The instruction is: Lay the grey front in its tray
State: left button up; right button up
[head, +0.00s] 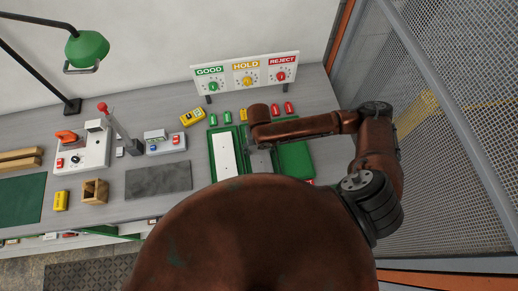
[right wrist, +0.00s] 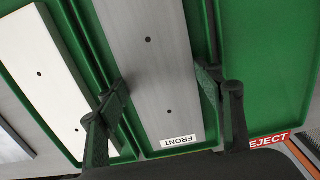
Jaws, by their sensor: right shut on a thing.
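The grey front (right wrist: 148,60), a long flat board with two dark holes and a FRONT label, fills the middle of the right wrist view. My right gripper (right wrist: 163,85) is shut across its width, one finger at each long edge. The board lines up with the middle bay of the green tray (right wrist: 265,55), between green walls; I cannot tell whether it touches the floor. In the head view, my right gripper (head: 258,147) is over the tray and the grey front (head: 262,162) is partly hidden. My left gripper is not in view.
A white board (head: 225,155) lies in the left bay of the tray. The right bay (head: 296,160) is empty, with a red REJECT label at its near edge. A GOOD/HOLD/REJECT sign (head: 245,75) stands behind. A dark grey mat (head: 158,180) lies to the left.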

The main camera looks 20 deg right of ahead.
jog(key=shift+f, duration=0.1)
jog(key=o, duration=1.4)
jog(key=shift+o, duration=0.2)
notch_tip(320, 180, up, 12)
